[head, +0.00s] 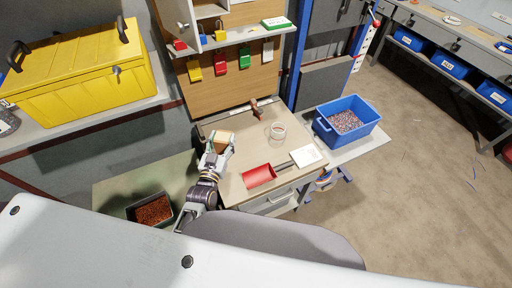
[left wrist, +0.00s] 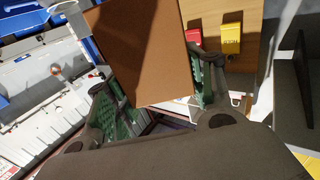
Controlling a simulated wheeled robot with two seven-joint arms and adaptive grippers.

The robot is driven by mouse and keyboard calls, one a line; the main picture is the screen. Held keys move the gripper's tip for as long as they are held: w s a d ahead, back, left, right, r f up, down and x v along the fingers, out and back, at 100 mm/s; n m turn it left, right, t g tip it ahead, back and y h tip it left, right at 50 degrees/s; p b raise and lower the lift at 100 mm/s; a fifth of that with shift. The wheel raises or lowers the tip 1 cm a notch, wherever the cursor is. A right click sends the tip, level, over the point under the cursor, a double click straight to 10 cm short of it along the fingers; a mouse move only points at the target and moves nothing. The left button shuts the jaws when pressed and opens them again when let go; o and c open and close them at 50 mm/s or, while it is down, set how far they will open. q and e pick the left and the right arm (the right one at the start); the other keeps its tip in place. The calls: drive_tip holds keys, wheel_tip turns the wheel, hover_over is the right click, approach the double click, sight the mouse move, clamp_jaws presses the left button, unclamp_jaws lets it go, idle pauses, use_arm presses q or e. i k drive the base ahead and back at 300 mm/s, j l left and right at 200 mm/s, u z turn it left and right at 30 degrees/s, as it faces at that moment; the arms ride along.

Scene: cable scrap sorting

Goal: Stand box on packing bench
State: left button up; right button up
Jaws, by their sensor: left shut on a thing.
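A brown box (head: 223,137) is held in my left gripper (head: 218,150) above the left back part of the beige bench (head: 236,188). In the left wrist view, the brown box (left wrist: 142,48) stands up between the two green-padded fingers of my left gripper (left wrist: 160,95), which is shut on it. The fingers hide part of the box's lower end. I cannot tell whether the box touches the bench top. My right gripper is in neither view.
On the bench are a red tray (head: 259,176), a clear round dish (head: 278,131) and a white sheet (head: 307,155). A blue bin (head: 326,131) stands to the right, a dark container of brown bits (head: 133,214) at lower left. Padlocks hang on the back panel (head: 224,90).

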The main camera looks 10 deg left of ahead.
sight(233, 161)
drive_tip(key=k+j+z, duration=0.15)
drive_tip(key=j, duration=0.25)
drive_tip(key=k+j+z, duration=0.2)
drive_tip(key=j, duration=0.2)
drive_tip(key=k+j+z, duration=0.15)
drive_tip(key=j, duration=0.2)
drive_tip(key=k+j+z, duration=0.2)
drive_tip(key=k+j, duration=0.05)
drive_tip(key=j, duration=0.1)
